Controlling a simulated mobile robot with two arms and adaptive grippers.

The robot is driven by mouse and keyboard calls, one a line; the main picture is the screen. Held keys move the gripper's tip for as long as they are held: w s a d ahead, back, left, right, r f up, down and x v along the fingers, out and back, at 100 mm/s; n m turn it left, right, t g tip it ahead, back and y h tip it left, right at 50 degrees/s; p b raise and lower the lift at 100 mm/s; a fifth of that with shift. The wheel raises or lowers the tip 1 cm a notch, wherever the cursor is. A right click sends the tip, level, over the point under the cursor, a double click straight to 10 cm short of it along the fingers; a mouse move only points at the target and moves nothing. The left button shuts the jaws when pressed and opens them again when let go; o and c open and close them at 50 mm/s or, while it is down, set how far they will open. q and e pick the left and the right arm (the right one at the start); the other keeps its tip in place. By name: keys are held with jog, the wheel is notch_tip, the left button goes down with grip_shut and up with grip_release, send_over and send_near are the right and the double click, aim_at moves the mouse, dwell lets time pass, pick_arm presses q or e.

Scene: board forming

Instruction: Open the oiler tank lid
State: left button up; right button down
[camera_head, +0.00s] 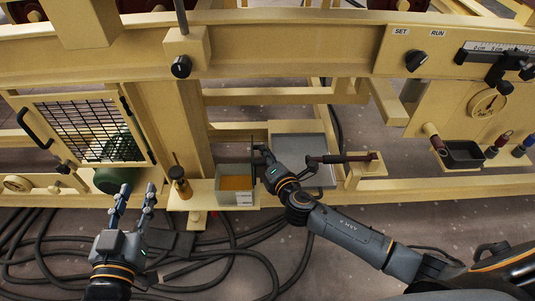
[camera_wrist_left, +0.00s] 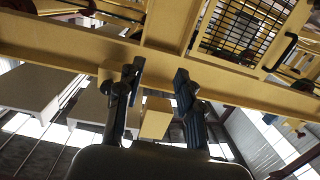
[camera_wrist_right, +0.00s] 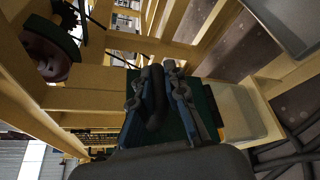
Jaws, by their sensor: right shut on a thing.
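The oiler tank (camera_head: 236,198) is a small grey box on the beige ledge, with amber oil visible through its open top. Its lid (camera_head: 253,157) appears nearly edge-on as a thin, raised plate at the tank's right side. My right gripper (camera_head: 265,155) is beside the lid, shut on its dark handle. In the right wrist view, the dark round handle (camera_wrist_right: 156,95) sits between the fingers, with the dark green lid plate (camera_wrist_right: 203,112) behind it. My left gripper (camera_head: 135,191) is open and empty, left of the tank; its parted fingers also show in the left wrist view (camera_wrist_left: 157,78).
A small amber bottle (camera_head: 179,183) stands left of the tank. A grey tray (camera_head: 300,130) lies behind my right gripper, and a dark-handled tool (camera_head: 345,158) is to its right. A mesh guard (camera_head: 88,129) is at left. Cables (camera_head: 240,250) cover the floor in front.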

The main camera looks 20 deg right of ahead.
jog(key=shift+s+d+f+m+b, duration=0.1)
jog(key=shift+d+f+m+b, duration=0.05)
jog(key=shift+d+m+b, duration=0.15)
pick_arm(q)
jog(key=r, duration=0.1)
jog(key=r+t, duration=0.1)
jog(key=shift+w+d+r+t+h, duration=0.2)
jog(key=shift+r+t+h, duration=0.1)
jog(key=shift+r+h, duration=0.1)
pick_arm(e)
jog(key=c, duration=1.3)
grip_release()
jog(key=shift+c, duration=0.2)
pick_arm(q)
jog(key=shift+f, duration=0.1)
pick_arm(e)
jog(key=v, duration=1.2)
